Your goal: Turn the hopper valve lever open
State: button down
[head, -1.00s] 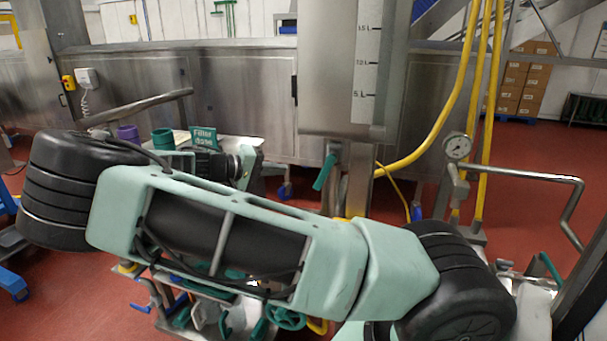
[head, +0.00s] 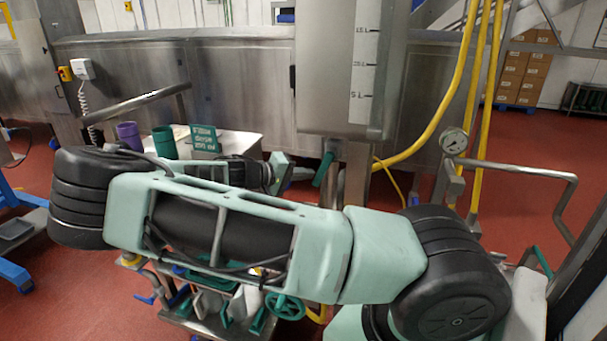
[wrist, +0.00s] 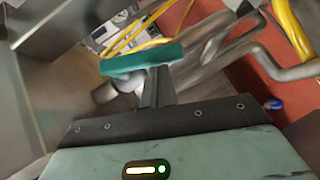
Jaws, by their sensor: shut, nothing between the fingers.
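The valve lever (head: 323,169) is a short teal handle under the steel hopper (head: 325,90). It hangs tilted, its lower end toward the left. In the wrist view the teal lever (wrist: 142,59) lies across, just beyond my fingertips. My gripper (wrist: 156,72) is shut and empty, its dark fingers pointing at the lever's underside in that picture. I cannot tell whether they touch it.
Yellow hoses (head: 462,90) and a pressure gauge (head: 454,141) stand right of the hopper, beside a bent steel pipe (head: 525,170). A cart (head: 215,325) is below.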

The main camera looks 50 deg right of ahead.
aim_at(318, 180)
jog(key=s+f+n+g+h+b, duration=0.1)
jog(key=s+f+n+h+b, duration=0.1)
jog(key=n, duration=0.1)
jog(key=shift+d+g+h, duration=0.4)
